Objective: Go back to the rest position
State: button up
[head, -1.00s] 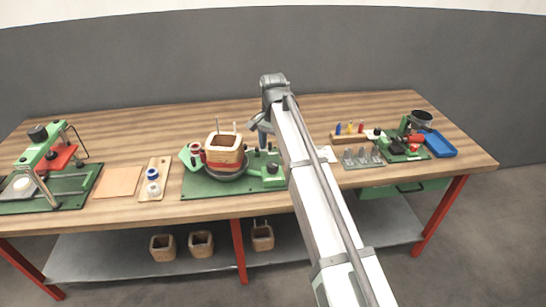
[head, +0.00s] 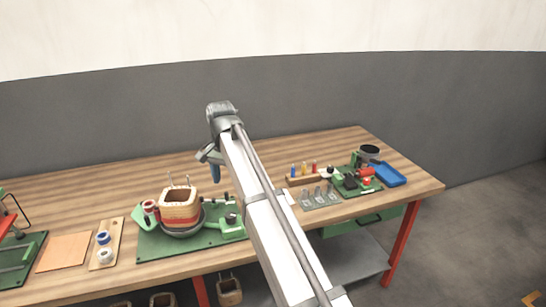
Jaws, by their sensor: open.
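My arm reaches up across the middle of the head view. My gripper (head: 212,165) hangs from its far end, above the bench and just to the right of the coil former. Only part of it shows, and it is open with nothing seen in it. The wooden coil former (head: 179,207), with a red band near its bottom, sits upright on the winding fixture on a green base plate (head: 165,245). Two thin pins stick up from its top. A gap shows between my gripper and the former.
The wooden bench (head: 335,151) carries a blue tray (head: 388,174), a green-based device (head: 358,182) and a metal plate with upright pegs (head: 319,200) at right. At left are a flat tan board (head: 64,252) and a spool board (head: 107,256). Clear bench top lies behind the fixture.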

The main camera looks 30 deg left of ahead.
jog(key=w+d+f, duration=0.3)
jog(key=d+f, duration=0.4)
jog(key=d, duration=0.3)
jog(key=w+d+f, duration=0.4)
jog(key=d+f, duration=0.4)
jog(key=d, duration=0.1)
jog(key=w+d+f, duration=0.3)
jog(key=d+f, duration=0.4)
jog(key=d, duration=0.3)
jog(key=s+d+f, duration=0.3)
jog(key=d+f, duration=0.2)
jog(key=d, duration=0.4)
jog(key=s+d+f+m, duration=0.1)
jog(key=s+d+f, duration=0.1)
jog(key=d+f, duration=0.5)
jog(key=s+d+f, duration=0.3)
jog(key=d+f, duration=0.1)
jog(key=d, duration=0.8)
jog(key=s+d+f, duration=0.4)
jog(key=s+d, duration=0.1)
jog(key=d, duration=0.1)
jog(key=s+f+g, duration=0.3)
jog(key=s+f, duration=0.6)
jog(key=s, duration=0.5)
jog(key=s+f+g, duration=0.3)
jog(key=s+f, duration=0.7)
jog(key=s, duration=0.5)
jog(key=shift+d+f+g, duration=0.15)
jog(key=shift+f+g, duration=0.05)
jog(key=shift+g, duration=0.2)
